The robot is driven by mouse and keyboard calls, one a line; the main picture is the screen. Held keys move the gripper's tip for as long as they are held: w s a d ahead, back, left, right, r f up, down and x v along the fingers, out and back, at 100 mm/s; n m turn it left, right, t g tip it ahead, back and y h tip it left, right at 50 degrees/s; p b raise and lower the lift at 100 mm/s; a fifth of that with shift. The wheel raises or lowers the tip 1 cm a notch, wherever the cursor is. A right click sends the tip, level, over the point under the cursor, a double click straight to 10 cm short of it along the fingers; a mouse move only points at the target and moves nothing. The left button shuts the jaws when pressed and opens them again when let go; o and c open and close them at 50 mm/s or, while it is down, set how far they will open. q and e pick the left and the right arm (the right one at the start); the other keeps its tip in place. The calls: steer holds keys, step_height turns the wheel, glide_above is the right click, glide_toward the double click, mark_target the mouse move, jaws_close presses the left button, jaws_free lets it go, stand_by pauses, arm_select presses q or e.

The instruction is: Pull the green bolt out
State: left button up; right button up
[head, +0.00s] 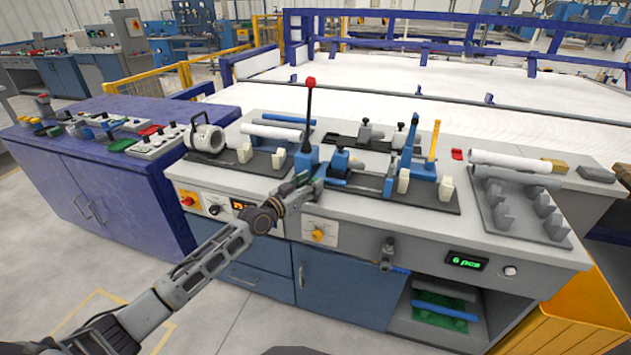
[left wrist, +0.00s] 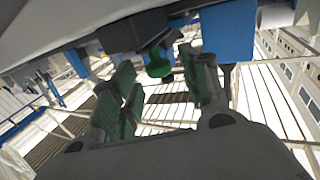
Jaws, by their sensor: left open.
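The green bolt (left wrist: 157,65) shows in the left wrist view, sticking out from the underside of a dark grey block (left wrist: 135,32). My left gripper (left wrist: 160,84) is open, with its green-padded fingers on either side of the bolt's line. The bolt is near the fingertips, and I cannot tell whether either finger touches it. In the head view my left gripper (head: 302,186) is at the front edge of the workbench, by the blue clamp fixture (head: 306,160). I cannot make out the bolt there. My right gripper is not in view.
A red-knobbed lever (head: 310,110) rises just behind the gripper. A yellow-handled lever (head: 433,142) stands on the fixture to the right. A grey rack (head: 515,205) with a white pipe (head: 510,161) is at the bench's right end. The floor in front is clear.

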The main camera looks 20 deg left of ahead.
arm_select(q)
steer(key=shift+x, duration=1.5)
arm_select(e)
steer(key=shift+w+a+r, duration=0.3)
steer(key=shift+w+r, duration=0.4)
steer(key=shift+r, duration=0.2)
arm_select(q)
steer(key=shift+c, duration=0.2)
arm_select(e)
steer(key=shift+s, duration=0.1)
arm_select(q)
jaws_close()
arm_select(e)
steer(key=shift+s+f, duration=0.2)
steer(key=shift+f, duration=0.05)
